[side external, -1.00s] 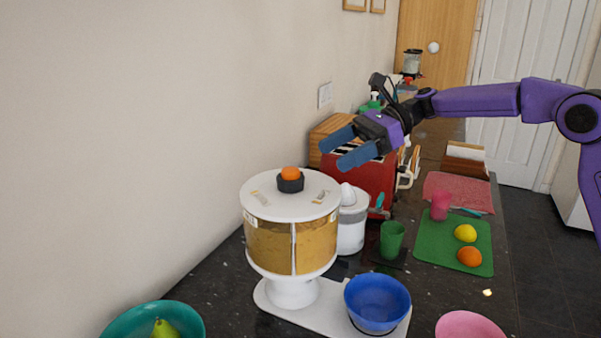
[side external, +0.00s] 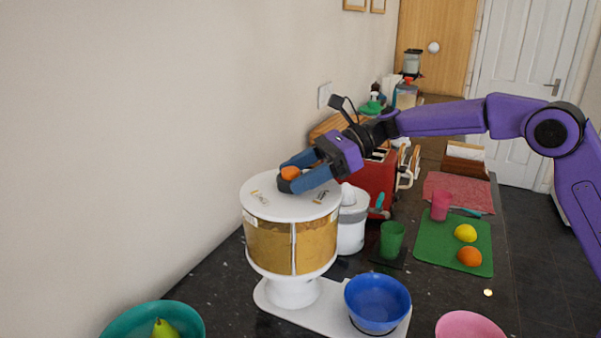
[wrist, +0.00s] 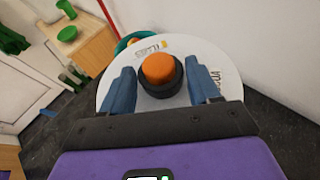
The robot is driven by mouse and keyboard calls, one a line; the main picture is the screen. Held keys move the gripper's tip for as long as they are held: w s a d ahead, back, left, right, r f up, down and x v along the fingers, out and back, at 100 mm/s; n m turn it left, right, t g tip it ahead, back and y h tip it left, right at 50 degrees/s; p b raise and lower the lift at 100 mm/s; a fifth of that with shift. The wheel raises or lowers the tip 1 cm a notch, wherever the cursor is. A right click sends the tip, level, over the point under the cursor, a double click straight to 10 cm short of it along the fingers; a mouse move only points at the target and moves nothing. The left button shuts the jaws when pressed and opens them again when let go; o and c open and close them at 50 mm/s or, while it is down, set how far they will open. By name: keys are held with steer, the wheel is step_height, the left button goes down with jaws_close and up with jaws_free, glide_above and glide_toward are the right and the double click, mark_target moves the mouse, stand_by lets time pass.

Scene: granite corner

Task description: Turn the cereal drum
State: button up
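The cereal drum (side external: 270,245) is a clear cylinder of golden cereal with a white lid (side external: 270,204) on a white pedestal. Its knob (side external: 291,174) on top of the lid is orange over a dark ring. My gripper (side external: 297,176) is at the knob, its two blue fingers open on either side. In the wrist view, the orange knob (wrist: 158,68) sits between the fingers, with a gap visible on each side. A blue bowl (side external: 377,306) stands on the drum's white base plate, below and right of the drum.
A white lidded canister (side external: 351,228) and a red toaster (side external: 377,180) stand close behind the drum. A green cup (side external: 391,240) is to the right. A teal bowl (side external: 122,322) with a pear is front left, and a pink bowl (side external: 468,326) front right. The wall is to the left.

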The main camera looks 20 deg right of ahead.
jaws_close()
steer(key=shift+w+a+r+n+g, duration=0.1)
steer(key=shift+w+n+g, duration=0.1)
steer(key=shift+n+g, duration=0.8)
steer(key=shift+w+a+n+g, duration=0.1)
steer(key=shift+w+n+g, duration=0.1)
steer(key=shift+n+g, duration=0.75)
steer(key=shift+g+h, duration=0.25)
steer(key=shift+h, duration=0.05)
steer(key=shift+d+n+g, duration=0.1)
steer(key=shift+n+g, duration=0.35)
steer(key=shift+g, duration=0.15)
steer(key=shift+o, duration=2.4)
jaws_free()
